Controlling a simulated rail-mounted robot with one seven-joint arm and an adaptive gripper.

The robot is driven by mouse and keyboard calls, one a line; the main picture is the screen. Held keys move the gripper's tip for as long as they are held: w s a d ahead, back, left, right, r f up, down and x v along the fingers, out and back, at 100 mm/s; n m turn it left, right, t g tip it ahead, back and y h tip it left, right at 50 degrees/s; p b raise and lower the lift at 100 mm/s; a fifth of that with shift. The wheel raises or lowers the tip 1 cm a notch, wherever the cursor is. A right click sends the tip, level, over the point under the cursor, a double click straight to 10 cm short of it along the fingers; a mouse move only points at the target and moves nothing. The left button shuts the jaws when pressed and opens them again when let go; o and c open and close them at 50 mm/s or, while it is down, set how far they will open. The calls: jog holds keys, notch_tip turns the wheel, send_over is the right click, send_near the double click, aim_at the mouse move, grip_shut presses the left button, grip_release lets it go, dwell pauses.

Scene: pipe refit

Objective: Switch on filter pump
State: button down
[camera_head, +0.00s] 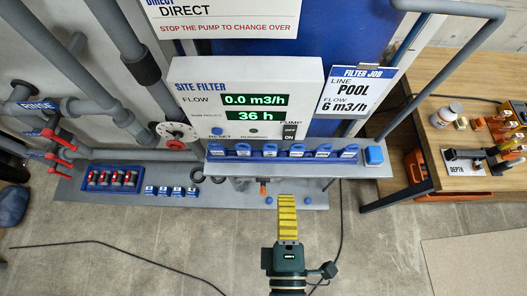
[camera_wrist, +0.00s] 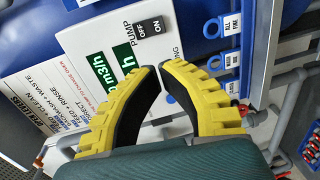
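The site filter panel (camera_head: 255,70) is a pale box with green displays reading 0.0 m3/h and 36 h. Its PUMP switch (camera_head: 290,132) is at the lower right, with dark OFF and ON keys; the switch also shows in the wrist view (camera_wrist: 149,27), just beyond my fingertips. I cannot tell which key is pressed. My gripper (camera_head: 287,198) has yellow ribbed fingers and is below the panel in the head view. In the wrist view the fingertips (camera_wrist: 159,66) nearly meet, with a thin gap and nothing held between them. They look apart from the switch.
A ledge with several blue tags (camera_head: 280,152) runs below the panel. A blue RESET button (camera_head: 217,131) and a round dial (camera_head: 177,132) are at its left. Pipes with red valve handles (camera_head: 58,140) stand far left. A wooden bench (camera_head: 460,110) is at the right.

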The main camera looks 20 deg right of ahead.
jog(key=p, duration=0.2)
send_near(286, 138)
jog(key=x, duration=0.8)
jog(key=shift+w, duration=0.15)
